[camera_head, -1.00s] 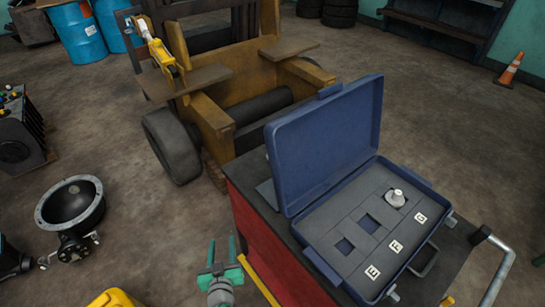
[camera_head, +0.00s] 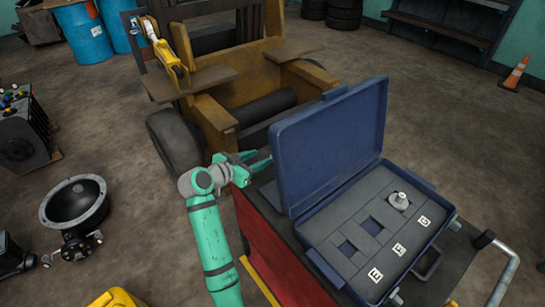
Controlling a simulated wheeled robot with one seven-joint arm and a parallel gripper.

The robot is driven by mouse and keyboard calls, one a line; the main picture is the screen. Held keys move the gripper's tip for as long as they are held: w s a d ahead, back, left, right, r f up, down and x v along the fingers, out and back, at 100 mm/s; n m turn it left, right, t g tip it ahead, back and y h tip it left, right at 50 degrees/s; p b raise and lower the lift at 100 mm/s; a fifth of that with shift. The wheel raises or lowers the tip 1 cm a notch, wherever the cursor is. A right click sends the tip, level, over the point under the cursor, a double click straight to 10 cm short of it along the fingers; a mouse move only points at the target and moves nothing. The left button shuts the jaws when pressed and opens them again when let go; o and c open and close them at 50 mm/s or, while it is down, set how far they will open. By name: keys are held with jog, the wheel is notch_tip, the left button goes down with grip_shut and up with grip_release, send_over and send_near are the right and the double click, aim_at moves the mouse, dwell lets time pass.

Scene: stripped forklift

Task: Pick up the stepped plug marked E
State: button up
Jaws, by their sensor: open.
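The open blue case (camera_head: 311,262) stands on the red cart, lid raised. Its grey foam has a row of pockets with white letter labels. The pocket by the label E (camera_head: 375,275) and the middle pocket look empty. A pale metal plug (camera_head: 398,200) stands upright in the far pocket, by a label that looks like G. I see no plug marked E; the area behind the lid is partly hidden. My gripper (camera_head: 262,160), with green fingers, is open at the left of the lid, over or near the cart's back edge, well away from the plug. It looks empty.
The red cart (camera_head: 262,232) has a dark top and a metal handle (camera_head: 497,275) at the right. A stripped yellow forklift (camera_head: 212,118) stands behind it. A black bowl-shaped housing (camera_head: 72,207) lies on the floor at left. Open floor lies right of the case.

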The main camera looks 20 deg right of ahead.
jog(key=x, duration=0.4)
jog(key=shift+w+d+f, duration=0.1)
jog(key=shift+d+f, duration=0.05)
jog(key=shift+d, duration=0.25)
jog(key=shift+a+f+x, duration=0.1)
jog(key=shift+f+x, duration=0.05)
jog(key=shift+x, duration=1.35)
jog(key=shift+a+f+x, duration=0.1)
jog(key=shift+f+x, duration=0.05)
jog(key=shift+x, duration=1.3)
jog(key=shift+w+a, duration=0.1)
jog(key=shift+w, duration=0.05)
grip_shut()
